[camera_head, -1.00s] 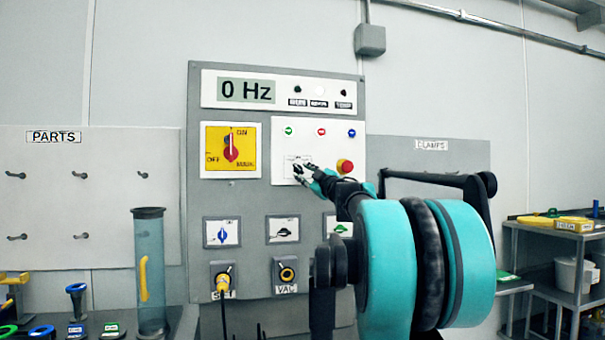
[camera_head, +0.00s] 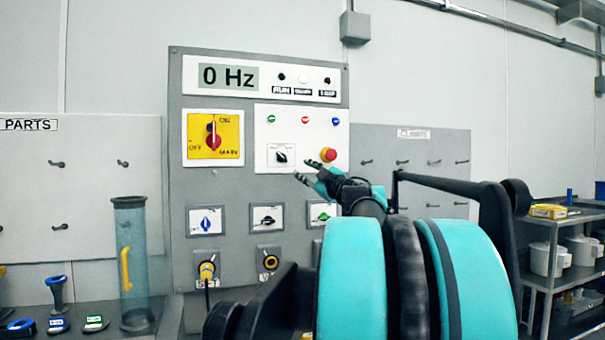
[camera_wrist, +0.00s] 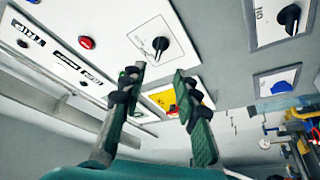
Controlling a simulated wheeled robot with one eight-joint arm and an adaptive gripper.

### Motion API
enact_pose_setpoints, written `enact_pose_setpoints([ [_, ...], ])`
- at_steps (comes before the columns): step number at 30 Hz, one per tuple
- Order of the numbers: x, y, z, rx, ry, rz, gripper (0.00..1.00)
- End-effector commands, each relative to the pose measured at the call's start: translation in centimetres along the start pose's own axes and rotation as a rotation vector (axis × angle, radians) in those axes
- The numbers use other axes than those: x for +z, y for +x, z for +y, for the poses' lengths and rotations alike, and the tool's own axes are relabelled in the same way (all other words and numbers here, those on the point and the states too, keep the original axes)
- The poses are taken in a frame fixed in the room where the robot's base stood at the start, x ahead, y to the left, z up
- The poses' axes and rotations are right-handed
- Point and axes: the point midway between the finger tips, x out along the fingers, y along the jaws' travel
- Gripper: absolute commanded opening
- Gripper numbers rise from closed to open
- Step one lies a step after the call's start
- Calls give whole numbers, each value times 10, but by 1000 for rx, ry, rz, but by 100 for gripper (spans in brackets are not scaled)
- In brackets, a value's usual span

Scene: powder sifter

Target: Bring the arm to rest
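My gripper (camera_head: 314,170) is in front of the grey control panel (camera_head: 178,120), just right of the small black knob (camera_head: 282,157) and close to the red mushroom button (camera_head: 328,154). In the wrist view my gripper (camera_wrist: 160,76) has its two green fingers spread apart, with nothing between them. A black knob (camera_wrist: 160,44) on a white plate shows beyond the fingertips there, apart from them. My teal arm fills the lower right of the head view and hides the panel's lower right part.
The display (camera_head: 228,77) reads 0 Hz. A yellow plate with a red rotary switch (camera_head: 213,140) is at upper left. A clear tube (camera_head: 130,262) stands at lower left beside several small parts. A shelf (camera_head: 540,232) stands at right.

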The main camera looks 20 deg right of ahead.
Motion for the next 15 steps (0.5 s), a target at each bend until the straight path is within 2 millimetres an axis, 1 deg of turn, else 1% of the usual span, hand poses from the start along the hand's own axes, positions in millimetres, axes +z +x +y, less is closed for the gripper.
enact_pose_setpoints([
  [5,1,0,0,6,2,-4,31],
  [8,12,-1,-3,44,20,-36,31],
  [11,38,-6,-12,123,62,-115,31],
  [14,77,-21,-31,212,133,-242,31],
  [15,95,-30,-42,243,168,-301,31],
])
